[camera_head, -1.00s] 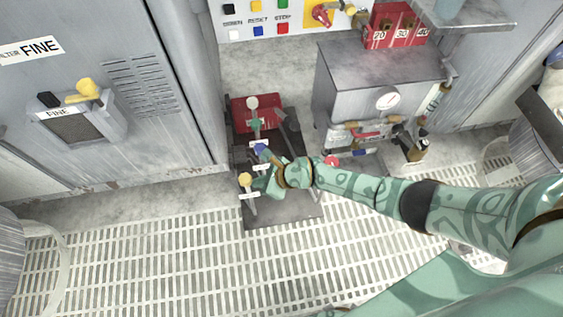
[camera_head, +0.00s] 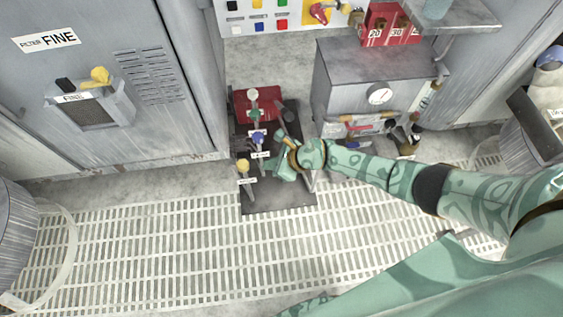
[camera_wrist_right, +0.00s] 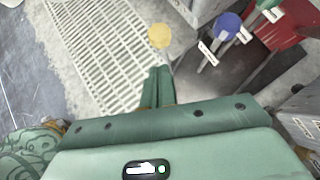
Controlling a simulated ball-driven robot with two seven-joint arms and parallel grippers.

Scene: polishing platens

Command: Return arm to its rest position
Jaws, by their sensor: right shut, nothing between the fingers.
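My right arm reaches in from the right in the head view, and its green gripper (camera_head: 275,169) is over the dark lever base (camera_head: 272,203). It is to the right of the levers with the yellow knob (camera_head: 242,165) and the blue knob (camera_head: 258,138). In the right wrist view the two fingers (camera_wrist_right: 157,78) are pressed together and empty. There the yellow knob (camera_wrist_right: 159,36) shows just beyond the fingertips, and the blue knob (camera_wrist_right: 228,24) is farther right. My left gripper is not in view.
A grey box with a gauge (camera_head: 380,95) stands right of the levers. A grey cabinet marked FINE (camera_head: 110,60) is at left, and a button panel (camera_head: 275,15) is at the back. The slatted floor (camera_head: 180,250) in front is clear.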

